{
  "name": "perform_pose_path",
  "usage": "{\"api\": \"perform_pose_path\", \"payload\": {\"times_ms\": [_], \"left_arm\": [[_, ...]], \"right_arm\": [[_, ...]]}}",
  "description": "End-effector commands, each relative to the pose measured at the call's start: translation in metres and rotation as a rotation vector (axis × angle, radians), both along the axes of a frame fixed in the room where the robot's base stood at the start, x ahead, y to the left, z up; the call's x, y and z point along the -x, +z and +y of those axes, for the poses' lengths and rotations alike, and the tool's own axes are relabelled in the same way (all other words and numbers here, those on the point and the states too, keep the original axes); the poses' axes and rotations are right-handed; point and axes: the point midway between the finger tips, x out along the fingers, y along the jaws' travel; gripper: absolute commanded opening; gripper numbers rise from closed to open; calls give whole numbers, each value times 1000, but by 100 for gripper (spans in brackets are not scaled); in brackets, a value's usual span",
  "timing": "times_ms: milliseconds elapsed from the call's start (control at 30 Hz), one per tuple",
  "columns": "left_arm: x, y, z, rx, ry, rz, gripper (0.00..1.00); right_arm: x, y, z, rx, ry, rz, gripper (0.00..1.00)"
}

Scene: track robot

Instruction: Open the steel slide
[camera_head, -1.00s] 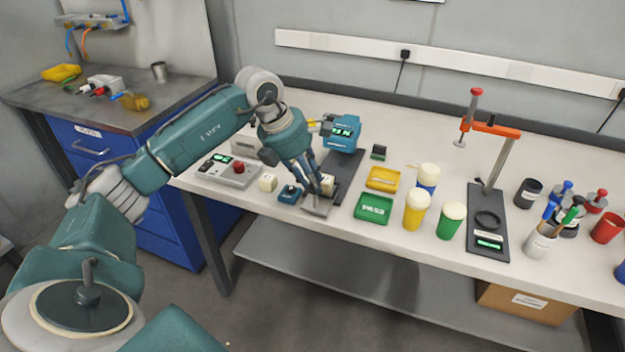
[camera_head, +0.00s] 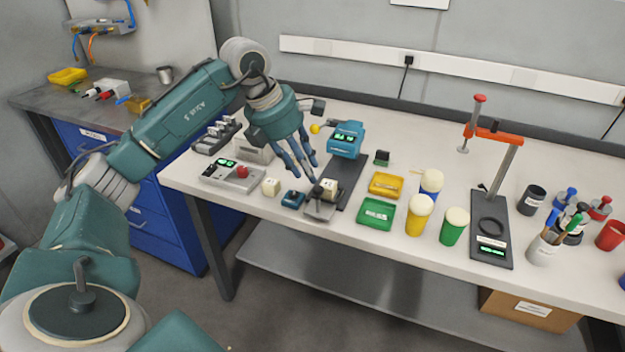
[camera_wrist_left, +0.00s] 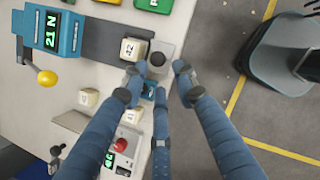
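The steel slide (camera_head: 320,212) is a small grey plate with a black knob, at the front end of a dark base (camera_head: 347,183). A white cube (camera_head: 329,187) sits beside the knob. In the left wrist view the slide (camera_wrist_left: 168,51), its black knob (camera_wrist_left: 157,59) and the cube (camera_wrist_left: 133,49) show just beyond the fingertips. My left gripper (camera_head: 309,173) is open and empty, its spread fingers above and slightly left of the knob, seemingly apart from it. It also shows in the left wrist view (camera_wrist_left: 158,85). My right gripper is not in view.
A blue device with a green display (camera_head: 346,138) stands at the back of the base. Left are a small blue block (camera_head: 292,198), a white cube (camera_head: 270,187) and a red-button box (camera_head: 231,175). Right are green (camera_head: 376,213) and yellow trays (camera_head: 387,184), jars and an orange-armed stand (camera_head: 490,235).

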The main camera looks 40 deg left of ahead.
Motion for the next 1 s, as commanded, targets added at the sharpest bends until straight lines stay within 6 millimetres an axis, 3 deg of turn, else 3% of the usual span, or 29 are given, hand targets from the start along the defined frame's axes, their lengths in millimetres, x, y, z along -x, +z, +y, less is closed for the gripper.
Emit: {"api": "perform_pose_path", "payload": {"times_ms": [100, 300, 1000], "left_arm": [[7, 23, 5, 0, 1, -4, 29], [16, 45, 9, 1, 0, -1, 29], [16, 47, 5, 10, -8, -3, 29]], "right_arm": [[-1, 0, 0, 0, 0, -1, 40], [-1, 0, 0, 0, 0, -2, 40], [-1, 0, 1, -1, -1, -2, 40]]}}
